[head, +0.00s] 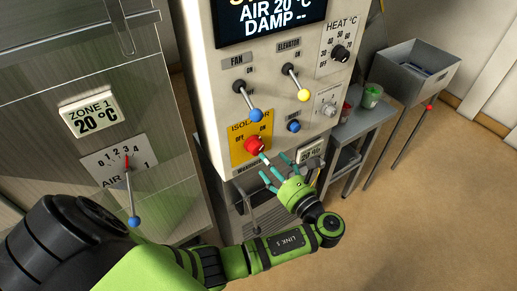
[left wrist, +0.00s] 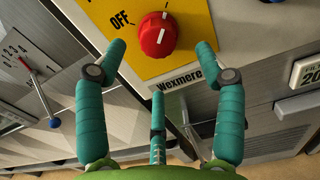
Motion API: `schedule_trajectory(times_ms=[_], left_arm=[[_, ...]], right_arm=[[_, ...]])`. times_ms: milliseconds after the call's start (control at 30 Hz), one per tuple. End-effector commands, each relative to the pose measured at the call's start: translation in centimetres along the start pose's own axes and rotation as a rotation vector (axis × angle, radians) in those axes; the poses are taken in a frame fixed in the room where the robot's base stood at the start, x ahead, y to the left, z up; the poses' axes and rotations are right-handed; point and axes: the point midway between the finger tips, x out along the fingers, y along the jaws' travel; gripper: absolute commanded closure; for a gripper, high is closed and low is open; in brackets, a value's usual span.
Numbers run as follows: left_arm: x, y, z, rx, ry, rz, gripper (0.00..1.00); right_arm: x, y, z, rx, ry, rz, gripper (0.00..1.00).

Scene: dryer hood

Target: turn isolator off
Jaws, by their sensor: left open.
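The isolator is a red round knob (head: 253,145) on a yellow plate (head: 239,151) marked OFF on the left and ON on the right, low on the pale control panel. In the left wrist view the knob (left wrist: 157,36) shows white marks on its upper part; OFF is printed to its upper left, and ON is out of that picture. My left gripper (head: 271,170) is open and empty just below and right of the knob. In the left wrist view its teal fingers (left wrist: 160,72) are spread, with the knob ahead between two of them, apparently untouched. My right gripper is not in view.
Above are the fan lever (head: 247,98) and elevator lever (head: 298,84). A blue button (head: 294,126) and small grey dial (head: 328,110) sit right of the isolator. The air lever (head: 131,190) is at left. A side table (head: 358,125) stands at right; open floor lies beyond.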

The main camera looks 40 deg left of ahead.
Motion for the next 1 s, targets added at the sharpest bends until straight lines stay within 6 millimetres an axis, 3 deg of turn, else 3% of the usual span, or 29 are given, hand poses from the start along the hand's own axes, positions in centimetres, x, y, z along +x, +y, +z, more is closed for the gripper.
schedule_trajectory(times_ms=[400,767,800,900,933,1000], left_arm=[[5.8,0.1,0.2,0.005,-0.003,0.001,0.3],[6.6,0.1,0.0,0.002,0.001,0.001,0.3],[6.6,0.1,0.0,0.002,0.001,0.001,0.38],[6.6,0.1,0.0,0.002,0.001,0.001,0.78],[6.6,0.1,0.0,0.002,0.001,0.001,0.86],[6.6,0.1,-0.1,0.002,0.002,0.001,0.87]], right_arm=[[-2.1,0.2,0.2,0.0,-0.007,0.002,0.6],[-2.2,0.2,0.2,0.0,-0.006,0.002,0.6],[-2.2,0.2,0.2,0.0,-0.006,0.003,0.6],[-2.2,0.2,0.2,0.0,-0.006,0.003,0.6],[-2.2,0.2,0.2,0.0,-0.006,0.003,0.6],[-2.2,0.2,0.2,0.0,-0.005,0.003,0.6]])
